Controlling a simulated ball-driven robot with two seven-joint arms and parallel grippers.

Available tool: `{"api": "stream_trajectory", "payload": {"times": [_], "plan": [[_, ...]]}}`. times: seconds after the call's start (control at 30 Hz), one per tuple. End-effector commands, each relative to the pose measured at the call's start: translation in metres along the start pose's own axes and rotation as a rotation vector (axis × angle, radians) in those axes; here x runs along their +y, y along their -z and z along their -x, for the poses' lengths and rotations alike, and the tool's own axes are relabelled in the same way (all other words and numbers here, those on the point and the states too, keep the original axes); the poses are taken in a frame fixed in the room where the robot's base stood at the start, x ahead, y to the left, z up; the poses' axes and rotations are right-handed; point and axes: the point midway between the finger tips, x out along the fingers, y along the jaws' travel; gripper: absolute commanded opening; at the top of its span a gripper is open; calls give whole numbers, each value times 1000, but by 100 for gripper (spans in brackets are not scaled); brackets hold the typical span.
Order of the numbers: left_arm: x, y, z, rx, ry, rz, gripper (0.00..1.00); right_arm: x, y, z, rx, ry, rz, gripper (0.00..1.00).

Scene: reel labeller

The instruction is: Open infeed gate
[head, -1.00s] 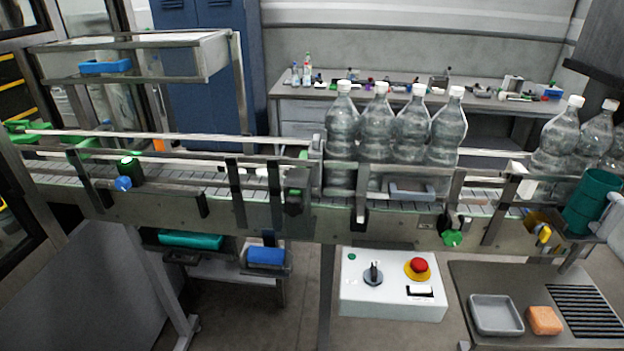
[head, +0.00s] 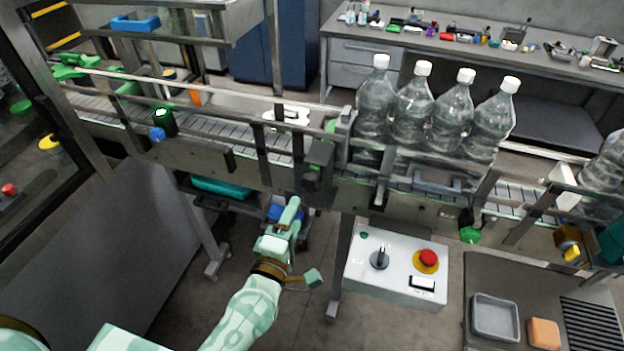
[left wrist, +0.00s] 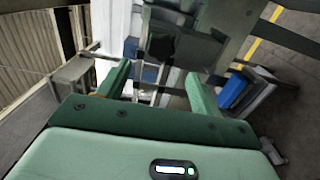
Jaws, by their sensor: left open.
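The infeed gate seems to be the dark bracket and block (head: 318,165) on the near side of the conveyor, just left of the bottles; I cannot tell for sure whether it is shut. In the left wrist view a dark block (left wrist: 172,48) shows ahead of the fingers, apparently the same part. My left gripper (head: 292,208) is just below and left of it, in front of the conveyor's side. Its two green fingers (left wrist: 160,84) are apart with nothing held between them. My right gripper is not in view.
Several clear bottles (head: 414,112) stand on the conveyor (head: 235,168) right of the gate. A white control box (head: 398,267) with a red button sits below. A blue bin (head: 280,213) lies behind my gripper. Guard rails and posts crowd the belt's near side.

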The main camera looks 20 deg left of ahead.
Motion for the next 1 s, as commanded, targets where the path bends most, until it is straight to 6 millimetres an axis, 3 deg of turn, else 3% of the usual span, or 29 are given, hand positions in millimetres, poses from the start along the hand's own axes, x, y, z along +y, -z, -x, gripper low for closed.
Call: {"api": "stream_trajectory", "payload": {"times": [0.2, 0.4, 0.6, 0.87, 1.0], "plan": [[2, 0, -57, -1, -2, -1, 65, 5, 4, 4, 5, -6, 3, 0], [-1, -1, -93, -2, 1, -2, 65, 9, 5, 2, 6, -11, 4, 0], [0, -1, -107, -2, 1, -3, 65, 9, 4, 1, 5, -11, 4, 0], [0, -1, -108, -2, 1, -3, 65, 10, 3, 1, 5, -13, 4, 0], [0, -1, -108, -2, 1, -3, 26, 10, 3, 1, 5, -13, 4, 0]]}}
